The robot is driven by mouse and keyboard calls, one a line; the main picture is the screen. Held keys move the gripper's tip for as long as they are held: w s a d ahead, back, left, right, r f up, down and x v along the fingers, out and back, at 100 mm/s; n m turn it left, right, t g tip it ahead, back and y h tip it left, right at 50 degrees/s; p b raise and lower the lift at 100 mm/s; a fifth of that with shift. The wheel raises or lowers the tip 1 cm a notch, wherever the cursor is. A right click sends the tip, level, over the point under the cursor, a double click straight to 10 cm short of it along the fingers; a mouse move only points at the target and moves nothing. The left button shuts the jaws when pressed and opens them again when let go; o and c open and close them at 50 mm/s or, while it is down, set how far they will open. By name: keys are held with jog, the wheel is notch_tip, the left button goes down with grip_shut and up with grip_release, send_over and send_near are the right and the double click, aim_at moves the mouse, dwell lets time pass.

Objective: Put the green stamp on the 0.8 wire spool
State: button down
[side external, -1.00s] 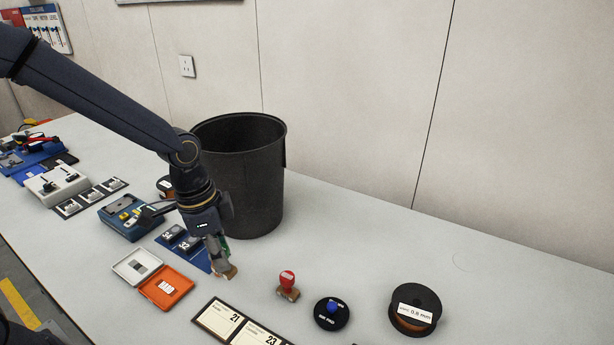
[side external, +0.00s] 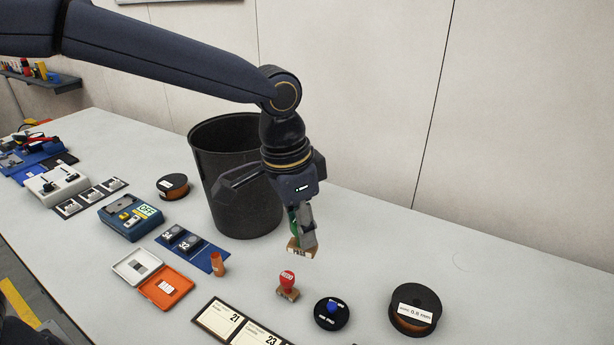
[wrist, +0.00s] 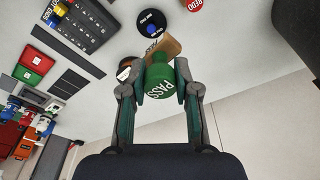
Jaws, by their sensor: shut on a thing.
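My gripper (side external: 303,232) is shut on the green stamp and holds it in the air above the table, in front of the black bin. In the wrist view the stamp's green handle (wrist: 161,84), marked PASS, sits between the fingers; its wooden base (side external: 301,250) hangs below them in the side view. The 0.8 wire spool (side external: 415,308) lies flat at the right of the table, with a white label on its dark rim. My gripper is to the left of that spool and apart from it.
The black bin (side external: 225,135) stands behind. Another spool (side external: 173,187) lies farther left. The table behind the labelled spool is clear.

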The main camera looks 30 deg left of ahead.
jog(key=s+d+f+m, duration=0.2)
jog(key=d, duration=0.6)
send_near(401, 307)
jog(key=shift+w+d+f, duration=0.1)
jog(key=shift+f, duration=0.25)
jog(key=shift+w+d+f, duration=0.1)
jog(key=shift+f, duration=1.55)
jog(key=shift+f, duration=0.15)
jog(key=c, duration=0.8)
grip_release()
jog(key=shift+c, duration=0.2)
